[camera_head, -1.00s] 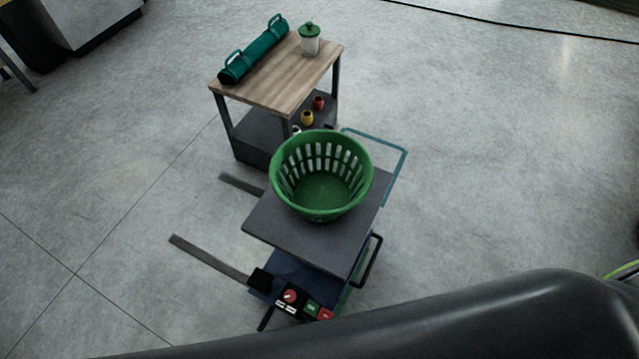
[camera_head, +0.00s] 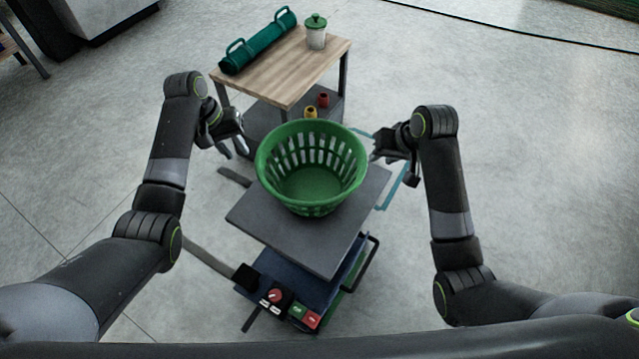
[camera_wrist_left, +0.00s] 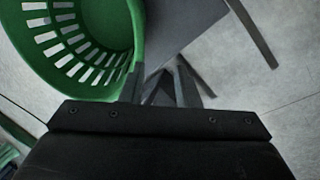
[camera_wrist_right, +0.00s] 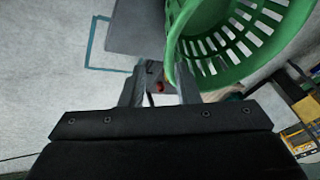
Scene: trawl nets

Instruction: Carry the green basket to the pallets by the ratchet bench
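The green slatted basket (camera_head: 312,190) stands upright and looks empty on a dark grey platform (camera_head: 290,232). My left gripper (camera_head: 238,138) is just left of the basket, and my right gripper (camera_head: 380,151) is just right of its rim. In the left wrist view the basket (camera_wrist_left: 72,88) is at upper left, and the left fingers (camera_wrist_left: 158,82) are apart with its rim close to one finger. In the right wrist view the basket (camera_wrist_right: 225,70) is at upper right, its rim close to the open right fingers (camera_wrist_right: 158,84). Neither gripper visibly grips it. Pallets are not seen.
The platform belongs to a blue cart (camera_head: 290,285) with fork bars and a control panel. Behind it stands a wood-topped bench (camera_head: 285,72) holding a green roll (camera_head: 258,42) and a lidded jar (camera_head: 316,35). The floor right of the bench is clear.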

